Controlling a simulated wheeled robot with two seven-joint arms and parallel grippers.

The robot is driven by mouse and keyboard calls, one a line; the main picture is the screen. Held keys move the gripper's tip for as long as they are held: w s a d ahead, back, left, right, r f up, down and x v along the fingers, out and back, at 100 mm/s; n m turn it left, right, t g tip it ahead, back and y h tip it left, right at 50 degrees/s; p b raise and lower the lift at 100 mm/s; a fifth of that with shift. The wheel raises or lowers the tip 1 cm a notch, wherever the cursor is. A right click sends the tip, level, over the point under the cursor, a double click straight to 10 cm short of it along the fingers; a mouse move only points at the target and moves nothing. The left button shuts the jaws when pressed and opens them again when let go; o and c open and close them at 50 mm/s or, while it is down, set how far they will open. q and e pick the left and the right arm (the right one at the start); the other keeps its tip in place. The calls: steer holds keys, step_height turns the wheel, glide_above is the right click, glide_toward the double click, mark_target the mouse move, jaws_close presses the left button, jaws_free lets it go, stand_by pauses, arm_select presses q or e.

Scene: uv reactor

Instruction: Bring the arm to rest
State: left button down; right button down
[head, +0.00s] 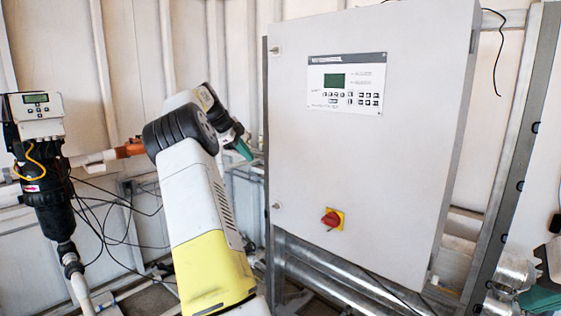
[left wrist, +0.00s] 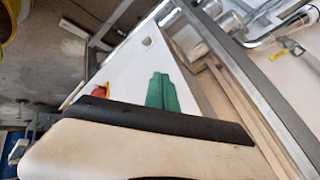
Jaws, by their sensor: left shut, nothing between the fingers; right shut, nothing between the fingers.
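My left arm rises from the bottom of the head view and bends over at the elbow. My left gripper (head: 243,150) hangs beyond it with green fingers, beside the left edge of the white control cabinet (head: 385,175). In the left wrist view the green fingers of the left gripper (left wrist: 162,90) lie together, with nothing between them. My right gripper (head: 543,298) shows only in part as a green shape at the lower right edge of the head view. It is shut, and the rest of it is cut off.
The cabinet carries a display panel (head: 346,83) and a red rotary switch (head: 331,219) on a yellow plate. A black filter unit (head: 45,200) with a grey controller (head: 36,112) stands at the left, with loose black cables nearby. Metal pipes (head: 330,280) run below the cabinet.

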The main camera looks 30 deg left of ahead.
arm_select(q)
steer(key=s+d+r+n+g+y, duration=0.1)
steer(key=s+d+r+n, duration=0.15)
steer(key=d, duration=1.15)
steer(key=s+d+r+n+g, duration=0.1)
steer(key=s+d+r+n, duration=0.2)
steer(key=d, duration=1.2)
steer(key=s+d+f+n, duration=0.2)
steer(key=s+d, duration=0.3)
steer(key=s, duration=0.3)
steer(key=s+d+f+n+t, duration=0.1)
steer(key=s+d+f+n, duration=0.2)
steer(key=s, duration=0.5)
steer(key=s+d+f+n, duration=0.2)
steer(key=s+d+f, duration=0.2)
steer(key=s+d, duration=0.2)
steer(key=shift+s+d+t, duration=0.3)
steer(key=shift+s, duration=0.95)
steer(key=shift+a+r, duration=0.1)
